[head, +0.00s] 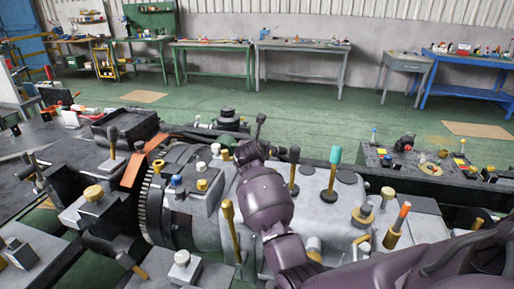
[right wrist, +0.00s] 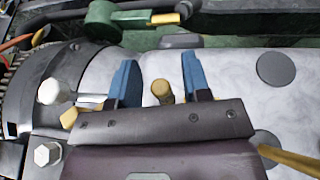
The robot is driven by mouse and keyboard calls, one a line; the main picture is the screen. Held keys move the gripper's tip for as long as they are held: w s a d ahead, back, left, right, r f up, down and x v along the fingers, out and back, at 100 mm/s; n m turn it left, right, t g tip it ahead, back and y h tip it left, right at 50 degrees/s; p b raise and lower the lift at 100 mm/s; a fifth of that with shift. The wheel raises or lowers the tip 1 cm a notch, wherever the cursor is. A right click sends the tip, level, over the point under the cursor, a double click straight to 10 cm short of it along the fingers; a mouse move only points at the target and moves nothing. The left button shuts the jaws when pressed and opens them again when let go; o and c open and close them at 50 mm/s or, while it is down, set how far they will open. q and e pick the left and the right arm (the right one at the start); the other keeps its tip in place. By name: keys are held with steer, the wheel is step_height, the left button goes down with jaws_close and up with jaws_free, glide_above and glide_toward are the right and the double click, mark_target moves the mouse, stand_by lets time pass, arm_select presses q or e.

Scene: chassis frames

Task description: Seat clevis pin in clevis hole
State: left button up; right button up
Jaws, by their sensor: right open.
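My right gripper (right wrist: 157,72) is open in the right wrist view, with its two blue fingers apart. A short brass-coloured pin (right wrist: 162,91) with a round top shows between the fingers, near their base; I cannot tell if it touches either one, or whether it is the clevis pin. In the head view my purple right arm reaches from the lower right over the grey chassis block (head: 320,210), and its fingers cannot be made out. I cannot pick out the clevis hole in either view. My left gripper is not in view.
Upright levers stand on the block, including a teal-topped one (head: 334,160), an orange-topped one (head: 402,215) and a brass one (head: 229,215). A toothed ring (head: 152,208) is at left. In the wrist view, a green part (right wrist: 105,22) lies beyond the fingers and a silver knob (right wrist: 52,92) beside them.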

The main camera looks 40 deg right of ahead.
steer(key=v, duration=0.6)
steer(key=shift+s+a+r+p, duration=0.15)
steer(key=shift+s+a+p, duration=0.1)
steer(key=shift+p, duration=0.2)
